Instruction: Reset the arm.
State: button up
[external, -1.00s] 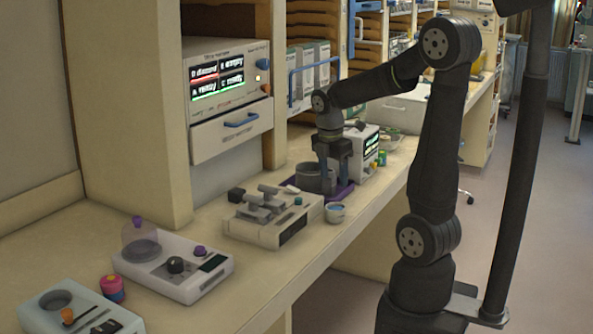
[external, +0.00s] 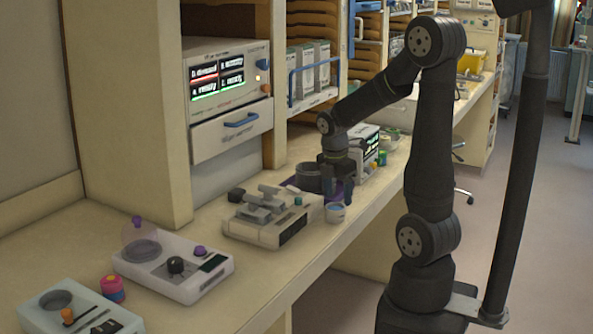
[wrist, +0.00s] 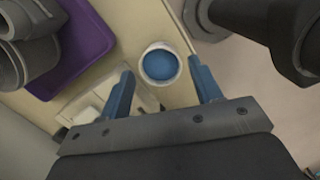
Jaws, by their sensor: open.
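My gripper (external: 337,190) is over the bench, in front of and to the right of the grey round pot (external: 307,178). In the wrist view its two blue fingers (wrist: 163,88) are spread apart with nothing held between them. A small white cup with blue contents (external: 336,213) stands upright on the bench just below the gripper. In the wrist view the cup (wrist: 160,64) appears between and beyond the fingertips. Whether the fingers touch it I cannot tell.
The bench's front edge is close on the right. Shelves (external: 313,68) stand behind.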

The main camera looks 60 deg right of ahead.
jog(key=s+d+r, duration=0.6)
jog(key=s+r, duration=0.3)
jog(key=r, duration=0.2)
jog(key=w+d+r, duration=0.2)
jog(key=w+d, duration=0.5)
jog(key=w, duration=0.2)
jog(key=w+d+r, duration=0.3)
jog(key=w+d, duration=0.5)
jog(key=w, duration=0.2)
jog(key=shift+w+d+r+n, duration=0.15)
jog(key=shift+w+r+n, duration=0.15)
jog(key=shift+n, duration=0.1)
jog(key=s+a+f, duration=0.2)
jog(key=s+a, duration=0.8)
jog(key=s, duration=0.4)
jog(key=shift+a+f+m, duration=0.15)
jog(key=shift+a+m, duration=0.1)
jog(key=shift+m, duration=0.05)
